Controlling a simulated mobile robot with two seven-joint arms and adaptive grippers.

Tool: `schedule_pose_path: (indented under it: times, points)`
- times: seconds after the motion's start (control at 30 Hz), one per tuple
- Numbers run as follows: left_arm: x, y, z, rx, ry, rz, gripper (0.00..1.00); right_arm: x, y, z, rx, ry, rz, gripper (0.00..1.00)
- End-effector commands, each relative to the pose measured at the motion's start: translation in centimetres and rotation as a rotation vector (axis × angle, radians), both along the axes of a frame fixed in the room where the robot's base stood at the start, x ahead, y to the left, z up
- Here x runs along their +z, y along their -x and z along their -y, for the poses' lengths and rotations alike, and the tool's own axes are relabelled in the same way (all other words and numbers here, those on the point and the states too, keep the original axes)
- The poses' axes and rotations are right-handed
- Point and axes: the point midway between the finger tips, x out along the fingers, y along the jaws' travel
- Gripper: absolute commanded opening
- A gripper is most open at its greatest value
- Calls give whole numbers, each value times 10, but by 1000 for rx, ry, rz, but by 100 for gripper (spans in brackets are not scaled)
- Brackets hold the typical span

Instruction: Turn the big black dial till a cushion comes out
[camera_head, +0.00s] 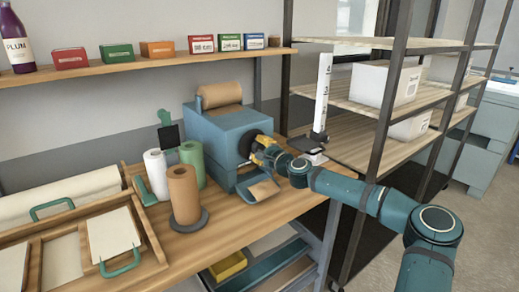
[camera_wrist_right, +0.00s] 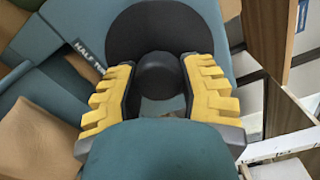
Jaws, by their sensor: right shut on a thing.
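The blue machine (camera_head: 222,135) stands at the right end of the wooden bench, with a roll of brown paper (camera_head: 219,95) on top. Its big black dial (camera_head: 247,144) is on its right face, partly hidden by my right gripper (camera_head: 262,152). In the right wrist view the dial (camera_wrist_right: 165,30) is a dark disc with a round knob in its centre. The yellow-padded fingers of my right gripper (camera_wrist_right: 158,95) are on both sides of that knob, shut on it. A piece of brown paper (camera_head: 263,190) lies on the blue outlet tray at the machine's front. My left gripper is out of view.
Brown (camera_head: 183,193), white (camera_head: 156,174) and green (camera_head: 192,162) rolls stand left of the machine. Wooden trays (camera_head: 150,240) with paper sheets fill the bench's left. A tall white gauge (camera_head: 322,95) and a metal-framed shelf rack (camera_head: 385,140) stand to the right.

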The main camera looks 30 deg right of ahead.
Motion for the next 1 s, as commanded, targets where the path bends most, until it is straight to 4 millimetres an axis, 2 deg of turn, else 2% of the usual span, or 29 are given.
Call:
schedule_pose_path:
  times: [0.07, 0.1, 0.17, 0.57, 0.77, 1.0]
  points:
    - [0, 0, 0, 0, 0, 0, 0, 3, 0, 1, -4, 2, 5, 5]
    - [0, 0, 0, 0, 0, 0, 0, 3, 0, 1, -4, 2, 5, 54]
    - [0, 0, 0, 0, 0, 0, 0, 3, 0, 1, -4, 2, 5, 73]
    - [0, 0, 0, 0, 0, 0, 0, 1, 4, 2, -3, 1, 1, 73]
    - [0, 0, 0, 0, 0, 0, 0, 0, 31, 4, -2, 2, 0, 73]
    - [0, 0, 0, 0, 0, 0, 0, 1, 76, 8, -4, 2, 1, 73]
